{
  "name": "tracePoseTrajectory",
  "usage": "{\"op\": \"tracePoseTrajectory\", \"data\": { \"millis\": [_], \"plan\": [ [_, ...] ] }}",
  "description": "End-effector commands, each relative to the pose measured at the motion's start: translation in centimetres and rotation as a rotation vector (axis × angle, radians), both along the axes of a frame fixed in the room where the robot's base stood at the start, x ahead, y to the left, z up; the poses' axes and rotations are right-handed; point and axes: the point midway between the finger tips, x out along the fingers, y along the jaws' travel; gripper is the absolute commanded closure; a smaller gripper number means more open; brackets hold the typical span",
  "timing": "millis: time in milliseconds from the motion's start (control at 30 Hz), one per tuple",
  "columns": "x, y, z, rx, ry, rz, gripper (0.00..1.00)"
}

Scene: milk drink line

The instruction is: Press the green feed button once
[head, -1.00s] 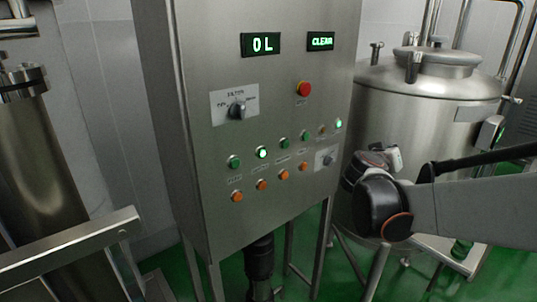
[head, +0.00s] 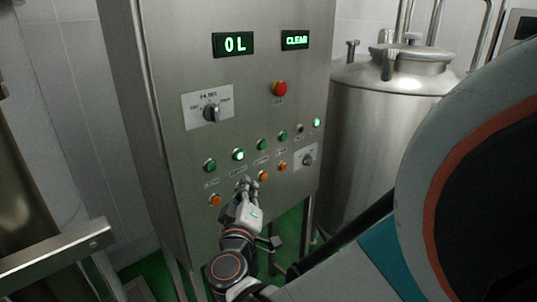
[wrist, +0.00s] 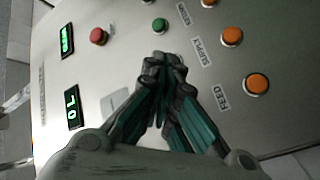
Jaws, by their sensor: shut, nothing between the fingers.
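In the head view the leftmost green button (head: 210,165) is unlit on the steel panel, above an orange button (head: 215,200). Its label is too small to read there. In the wrist view the FEED label (wrist: 222,98) lies beside the end orange button (wrist: 256,84); the green button on its other side is hidden behind my fingers. My gripper (head: 248,182) is shut and empty, in front of the lower button row, right of and below the leftmost green button. Its fingertips show in the wrist view (wrist: 163,60); contact with the panel cannot be told.
The second green button (head: 238,154) is lit. More green and orange buttons (head: 263,175) stand close to the right. A red stop button (head: 280,88), filter selector (head: 211,112) and displays (head: 233,44) sit above. A steel tank (head: 375,130) stands right; a rail (head: 55,255) is left.

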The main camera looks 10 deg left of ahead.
Motion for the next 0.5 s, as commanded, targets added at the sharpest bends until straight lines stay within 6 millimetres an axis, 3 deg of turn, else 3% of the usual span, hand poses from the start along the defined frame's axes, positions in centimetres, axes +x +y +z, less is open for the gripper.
{"op": "tracePoseTrajectory", "data": {
  "millis": [33,133,500],
  "plan": [
    [-1.03,0.67,-0.01,-0.007,-0.004,0.019,1.00],
    [-1.70,1.14,-0.10,-0.016,-0.008,0.031,1.00],
    [-1.76,1.27,-0.11,-0.018,-0.009,0.033,1.00]
  ]
}}
